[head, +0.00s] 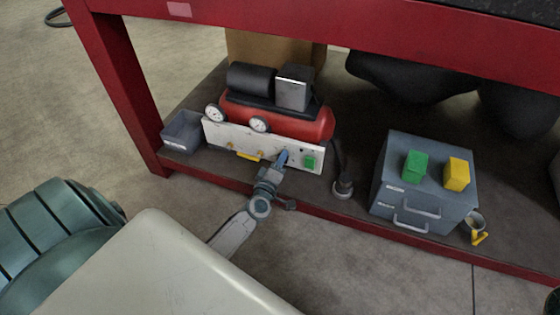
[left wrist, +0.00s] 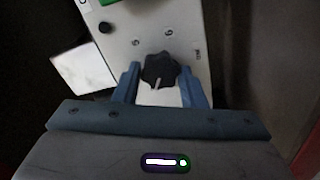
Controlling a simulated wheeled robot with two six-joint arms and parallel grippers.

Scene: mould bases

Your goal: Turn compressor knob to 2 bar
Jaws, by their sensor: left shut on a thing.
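The compressor (head: 317,123) has a red tank with a black motor and stands on the low shelf. Its white front panel (head: 228,132) carries two round gauges. In the left wrist view, a black knob (left wrist: 159,70) sits on the white panel, with scale numbers partly visible around it. My left gripper (head: 282,158) reaches the right part of the panel. Its blue fingers stand on both sides of the knob and are shut on it. The gripper hides the knob in the head view. I cannot read the knob's setting. My right gripper is not in view.
A grey drawer box (head: 385,185) with a green block (head: 415,166) and a yellow block (head: 456,174) on top stands to the right. A grey bin (head: 181,132) is at the left. The red bench frame (head: 118,85) surrounds the shelf; its top beam overhangs.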

